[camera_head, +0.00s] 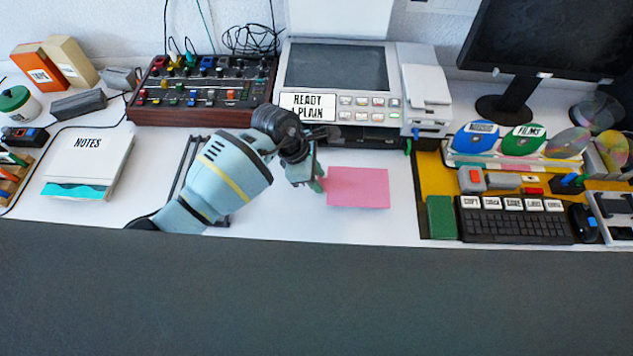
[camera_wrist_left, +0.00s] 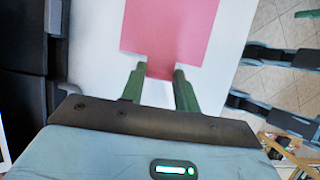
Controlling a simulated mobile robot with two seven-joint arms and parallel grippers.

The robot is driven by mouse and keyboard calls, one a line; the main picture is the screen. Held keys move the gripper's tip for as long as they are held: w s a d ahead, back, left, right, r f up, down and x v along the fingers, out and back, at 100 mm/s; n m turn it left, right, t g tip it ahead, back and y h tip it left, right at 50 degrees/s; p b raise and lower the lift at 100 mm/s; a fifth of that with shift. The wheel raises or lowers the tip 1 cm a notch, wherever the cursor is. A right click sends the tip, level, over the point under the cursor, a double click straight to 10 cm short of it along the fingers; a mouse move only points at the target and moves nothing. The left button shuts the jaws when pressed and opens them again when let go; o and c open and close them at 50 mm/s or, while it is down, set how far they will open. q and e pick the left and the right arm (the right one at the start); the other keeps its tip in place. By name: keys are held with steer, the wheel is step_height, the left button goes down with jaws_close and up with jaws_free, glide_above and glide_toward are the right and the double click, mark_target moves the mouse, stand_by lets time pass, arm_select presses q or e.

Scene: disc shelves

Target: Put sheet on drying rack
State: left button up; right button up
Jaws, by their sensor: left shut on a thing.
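A pink sheet (camera_head: 358,188) shows in front of the printer, over the white tabletop; I cannot tell how far above the table it is. My left gripper (camera_head: 320,182) is shut on its left edge in the head view. In the left wrist view the pink sheet (camera_wrist_left: 170,35) reaches between the green fingers of the left gripper (camera_wrist_left: 159,75). A dark narrow frame (camera_head: 182,172), possibly the drying rack, stands left of the sheet, largely hidden behind my left arm. My right gripper is not in view.
A printer (camera_head: 337,66) with a "READY A PLAIN" label stands behind the sheet. A knobbed mixer (camera_head: 200,92) is at back left and a notes stack (camera_head: 88,163) at left. A yellow mat (camera_head: 428,180) with a keyboard (camera_head: 515,222) lies right.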

arm_select(q)
steer(key=shift+f, duration=1.8)
steer(key=shift+f, duration=0.15)
steer(key=o, duration=0.9)
steer(key=shift+w, duration=0.1)
steer(key=shift+o, duration=0.2)
